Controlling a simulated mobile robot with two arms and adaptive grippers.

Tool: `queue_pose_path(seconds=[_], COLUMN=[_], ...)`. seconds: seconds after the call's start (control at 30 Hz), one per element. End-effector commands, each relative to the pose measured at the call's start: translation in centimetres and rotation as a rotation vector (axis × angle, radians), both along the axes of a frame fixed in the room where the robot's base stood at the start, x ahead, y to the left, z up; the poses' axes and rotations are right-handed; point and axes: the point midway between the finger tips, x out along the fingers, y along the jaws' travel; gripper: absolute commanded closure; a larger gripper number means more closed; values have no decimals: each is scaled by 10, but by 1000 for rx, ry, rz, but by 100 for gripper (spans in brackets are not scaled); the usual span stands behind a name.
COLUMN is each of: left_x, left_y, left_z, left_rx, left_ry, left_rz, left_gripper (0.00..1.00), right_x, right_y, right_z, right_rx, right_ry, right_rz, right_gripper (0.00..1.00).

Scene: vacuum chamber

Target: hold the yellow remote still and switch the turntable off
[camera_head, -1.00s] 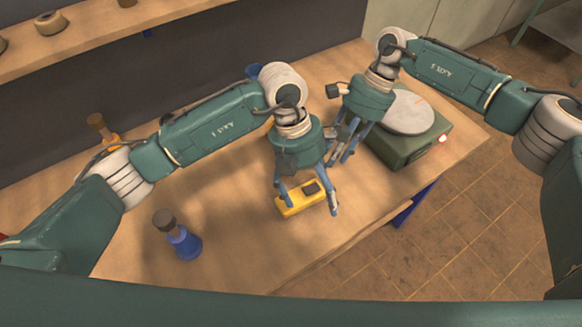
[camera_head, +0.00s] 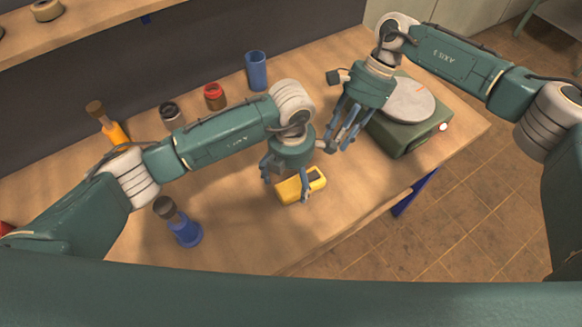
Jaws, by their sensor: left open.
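The yellow remote (camera_head: 290,190) lies on the bench near its front edge. My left gripper (camera_head: 286,184) is just above it, fingers apart, one at its left end and one in front of its top face. I cannot tell whether they touch it. The turntable (camera_head: 395,138) is a green box with a round grey platter (camera_head: 410,100) and a small whitish knob (camera_head: 444,127) at its right front corner. My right gripper (camera_head: 339,146) points down to the left of the turntable, away from the knob. Its finger gap is unclear.
A blue bottle with a dark cap (camera_head: 184,232) stands left of the remote. Behind my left arm are an orange bottle (camera_head: 117,133), a dark jar (camera_head: 172,115), a red jar (camera_head: 214,97) and a blue cup (camera_head: 256,71). The bench front right of the remote is clear.

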Motion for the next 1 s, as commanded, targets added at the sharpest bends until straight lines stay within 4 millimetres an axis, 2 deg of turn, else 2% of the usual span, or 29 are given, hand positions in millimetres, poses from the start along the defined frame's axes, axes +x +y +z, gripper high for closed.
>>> queue_pose_path(seconds=[0.13, 0.4, 0.47, 0.7, 0.77, 0.87, 1.0], left_x=[0, 0, 0, 0, 0, 0, 0], left_y=[0, 0, 0, 0, 0, 0, 0], left_z=[-9, -10, -10, -10, -10, -10, -10], left_rx=[0, 0, 0, -1, -1, -1, 0], left_ry=[1, 0, 0, 1, 1, 0, 0], left_rz=[0, 0, 0, 0, 0, 0, 0], left_gripper=[16, 16, 24, 71, 72, 72, 72], right_x=[0, 0, 0, 0, 0, 2, 16], right_y=[0, 0, 0, 0, 0, -2, -12], right_z=[0, 0, 0, 0, 0, -3, -16], right_rx=[0, 0, 0, 0, 1, 26, 133], right_ry=[0, 0, 0, 0, 0, 5, 16], right_rz=[0, 0, 0, 0, -1, -30, -164], right_gripper=[69, 69, 69, 69, 79, 99, 100])
